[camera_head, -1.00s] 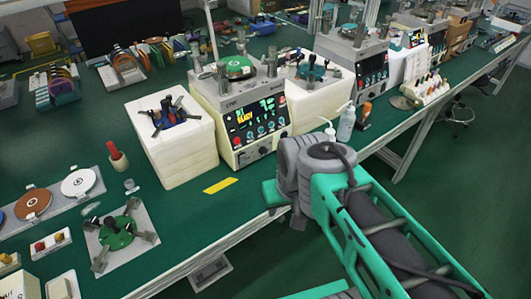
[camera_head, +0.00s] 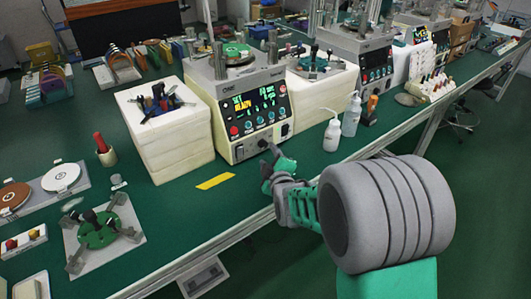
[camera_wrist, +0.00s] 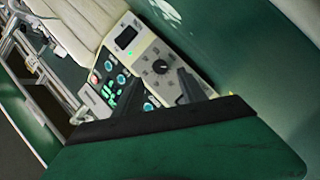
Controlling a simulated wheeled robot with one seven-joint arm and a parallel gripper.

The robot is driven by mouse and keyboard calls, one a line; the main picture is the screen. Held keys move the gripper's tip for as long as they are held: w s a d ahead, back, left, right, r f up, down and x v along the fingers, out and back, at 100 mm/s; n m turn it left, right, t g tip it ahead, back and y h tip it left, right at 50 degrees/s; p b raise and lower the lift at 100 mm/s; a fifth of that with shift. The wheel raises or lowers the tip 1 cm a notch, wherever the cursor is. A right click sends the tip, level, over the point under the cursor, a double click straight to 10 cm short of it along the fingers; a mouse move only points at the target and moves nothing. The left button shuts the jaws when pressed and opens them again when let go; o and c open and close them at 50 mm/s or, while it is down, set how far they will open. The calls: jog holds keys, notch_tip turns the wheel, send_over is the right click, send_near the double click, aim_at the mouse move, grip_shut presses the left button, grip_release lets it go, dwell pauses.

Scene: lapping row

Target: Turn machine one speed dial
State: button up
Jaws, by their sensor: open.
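The nearest cream-and-grey lapping machine (camera_head: 231,151) stands at the bench edge with a lit display and several teal-ringed dials (camera_head: 260,122). A larger black knob sits low on its front; in the wrist view this black knob (camera_wrist: 160,67) is on a pale panel with marks around it. I cannot read which dial is labelled speed. My gripper (camera_head: 270,152) is in front of the machine's lower front, above the bench edge. In the wrist view my gripper (camera_wrist: 160,82) is open and empty, its two dark fingers apart, with the black knob beyond the fingertips.
A white foam block stack (camera_head: 170,145) with a dark tool on top stands left of the machine. A squirt bottle (camera_head: 332,134) and a second bottle (camera_head: 351,114) stand to the right.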

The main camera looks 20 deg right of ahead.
aim_at(264, 146)
jog(key=x, duration=0.6)
jog(key=shift+c, duration=0.5)
grip_shut()
